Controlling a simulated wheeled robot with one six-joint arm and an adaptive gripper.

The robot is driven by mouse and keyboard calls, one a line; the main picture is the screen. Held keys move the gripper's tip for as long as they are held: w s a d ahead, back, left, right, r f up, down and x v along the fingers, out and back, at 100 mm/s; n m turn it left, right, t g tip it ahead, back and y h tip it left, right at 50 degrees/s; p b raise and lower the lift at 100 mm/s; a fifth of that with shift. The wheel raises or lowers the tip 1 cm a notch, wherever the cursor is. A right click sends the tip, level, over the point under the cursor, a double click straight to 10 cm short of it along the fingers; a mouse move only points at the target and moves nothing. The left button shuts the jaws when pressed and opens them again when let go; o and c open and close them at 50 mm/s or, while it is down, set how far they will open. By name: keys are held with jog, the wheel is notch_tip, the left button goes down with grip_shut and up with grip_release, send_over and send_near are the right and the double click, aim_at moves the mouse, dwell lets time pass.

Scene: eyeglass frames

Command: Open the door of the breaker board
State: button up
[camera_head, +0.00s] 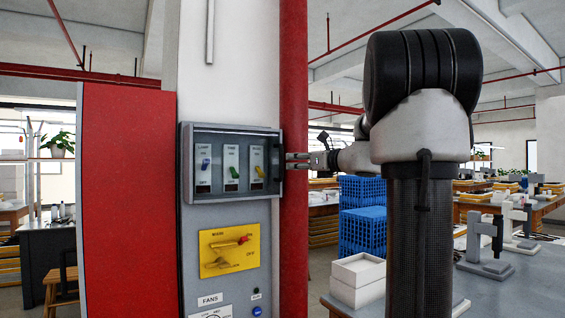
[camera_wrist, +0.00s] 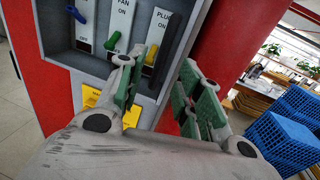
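The breaker board (camera_head: 228,210) is a grey panel on a pillar. Its door (camera_head: 240,192) is a dark-framed, see-through cover over three switches and looks closed. My gripper (camera_head: 290,161) is at the door's right edge, about mid-height. In the wrist view, my gripper (camera_wrist: 160,72) is open. One finger is over the door's front and the other is to the right, beside the red pipe. Whether either finger touches the door I cannot tell.
A red pipe (camera_head: 294,75) runs upright just right of the board. A red panel (camera_head: 128,200) stands at left. Below the door is a yellow main-switch plate (camera_head: 229,250). Blue crates (camera_head: 362,230) and a white box (camera_head: 357,280) are on the right.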

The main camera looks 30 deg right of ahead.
send_over(281, 175)
jog(key=shift+w+d+r, duration=0.2)
jog(key=shift+w, duration=0.2)
grip_shut()
